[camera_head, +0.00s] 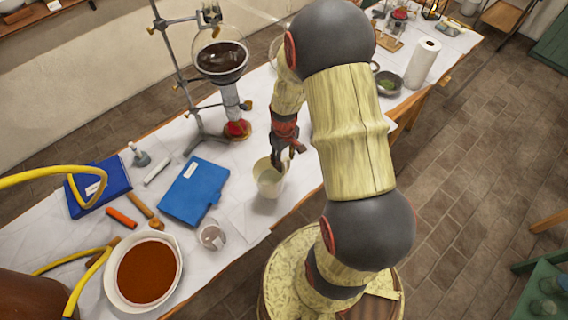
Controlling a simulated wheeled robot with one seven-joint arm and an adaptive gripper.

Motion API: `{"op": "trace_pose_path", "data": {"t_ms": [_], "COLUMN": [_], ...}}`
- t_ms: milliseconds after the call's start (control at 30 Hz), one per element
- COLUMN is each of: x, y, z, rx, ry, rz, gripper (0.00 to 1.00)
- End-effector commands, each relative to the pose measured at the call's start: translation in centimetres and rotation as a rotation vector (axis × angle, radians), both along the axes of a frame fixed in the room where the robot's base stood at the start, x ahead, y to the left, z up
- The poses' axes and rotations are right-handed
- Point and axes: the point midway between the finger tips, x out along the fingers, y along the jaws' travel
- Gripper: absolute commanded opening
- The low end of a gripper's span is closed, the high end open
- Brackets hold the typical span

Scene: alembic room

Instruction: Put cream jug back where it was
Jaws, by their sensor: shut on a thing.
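The cream jug (268,180) is a pale cream cup-like vessel at the front middle of the white-covered table. It looks upright. My gripper (283,163) reaches down to its rim from above and is shut on it, at the far right side of the rim. The fingertips are partly hidden at the rim. I cannot tell whether the jug's base touches the table.
A blue folder (194,190) and a small glass beaker (212,236) are left of the jug. Behind stands a flask of dark liquid (222,60) over a red-based burner (237,129). A bowl of red-brown liquid (112,270) is front left. A paper roll (422,64) stands far right.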

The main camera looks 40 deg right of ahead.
Motion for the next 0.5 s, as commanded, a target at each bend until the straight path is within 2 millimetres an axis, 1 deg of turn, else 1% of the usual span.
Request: {"op": "trace_pose_path", "data": {"t_ms": [133,333,500], "x": [0.6,0.5,0.6], "y": [-0.3,-0.3,-0.3], "z": [-0.8,-3.4,-3.6], "rx": [0.000,0.000,-0.001], "ry": [-0.001,0.001,-0.002], "rz": [0.000,0.000,0.000], "gripper": [0.00,0.00,0.00]}}
